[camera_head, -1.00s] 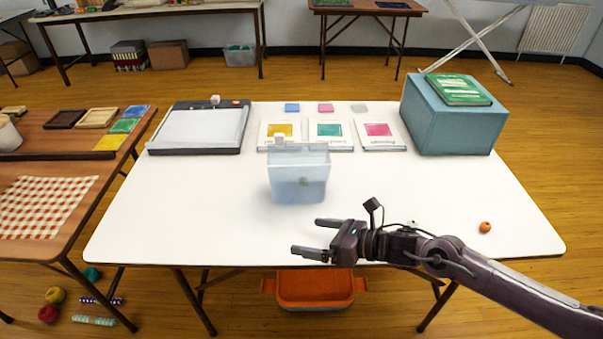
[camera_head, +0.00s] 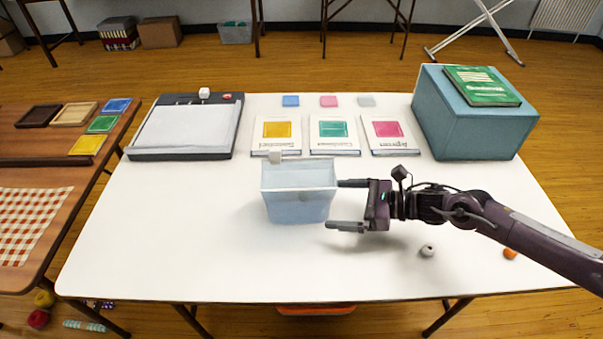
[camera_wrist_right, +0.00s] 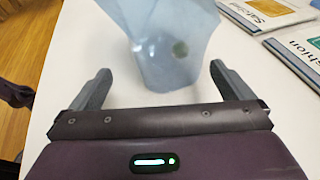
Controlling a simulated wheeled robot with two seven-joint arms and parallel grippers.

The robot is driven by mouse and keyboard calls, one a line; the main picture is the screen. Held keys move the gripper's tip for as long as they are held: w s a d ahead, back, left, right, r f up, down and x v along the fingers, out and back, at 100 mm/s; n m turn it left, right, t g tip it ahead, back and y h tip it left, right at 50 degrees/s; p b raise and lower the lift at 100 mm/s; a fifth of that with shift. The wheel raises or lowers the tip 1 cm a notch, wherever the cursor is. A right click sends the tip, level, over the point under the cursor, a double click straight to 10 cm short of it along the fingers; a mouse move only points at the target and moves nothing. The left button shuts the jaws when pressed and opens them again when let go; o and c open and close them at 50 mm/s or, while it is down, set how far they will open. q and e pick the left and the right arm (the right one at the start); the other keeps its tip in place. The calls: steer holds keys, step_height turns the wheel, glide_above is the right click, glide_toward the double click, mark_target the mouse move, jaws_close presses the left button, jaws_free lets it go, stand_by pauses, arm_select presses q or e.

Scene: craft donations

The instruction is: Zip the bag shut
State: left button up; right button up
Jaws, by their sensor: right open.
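The bag (camera_head: 298,207) is pale blue and translucent and stands upright on the white table (camera_head: 190,225). A small whitish block, perhaps its zip slider (camera_head: 277,157), sits at the left part of its top edge. My right gripper (camera_head: 337,205) is open at the bag's right side, its upper fingertip close to the bag's right edge; I cannot tell whether they touch. In the right wrist view the bag (camera_wrist_right: 160,45) lies ahead, between and beyond the two spread fingers (camera_wrist_right: 160,78), with nothing gripped. A dark round spot shows on it. My left gripper is not seen in the head view.
Behind the bag lie three booklets (camera_head: 334,137) and small colored squares. A paper trimmer (camera_head: 185,130) is at back left, a teal box (camera_head: 470,125) with a green book at back right. A grey bead (camera_head: 428,251) and an orange bead (camera_head: 510,254) lie right. The front left is clear.

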mark_target(322, 202)
steer(key=shift+w+a, duration=0.1)
steer(key=shift+w, duration=0.15)
steer(key=shift+s+x, duration=0.2)
steer(key=shift+x, duration=0.95)
steer(key=b+x, duration=0.1)
steer(key=x, duration=0.1)
steer(key=shift+w+a, duration=0.1)
steer(key=shift+a, duration=0.3)
steer(key=b+x, duration=0.3)
steer(key=x, duration=0.1)
steer(key=shift+f, duration=0.15)
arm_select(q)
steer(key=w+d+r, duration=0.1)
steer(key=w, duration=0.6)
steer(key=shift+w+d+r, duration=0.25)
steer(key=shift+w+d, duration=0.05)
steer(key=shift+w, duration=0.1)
arm_select(e)
steer(key=shift+w+a, duration=0.15)
steer(key=shift+a, duration=0.15)
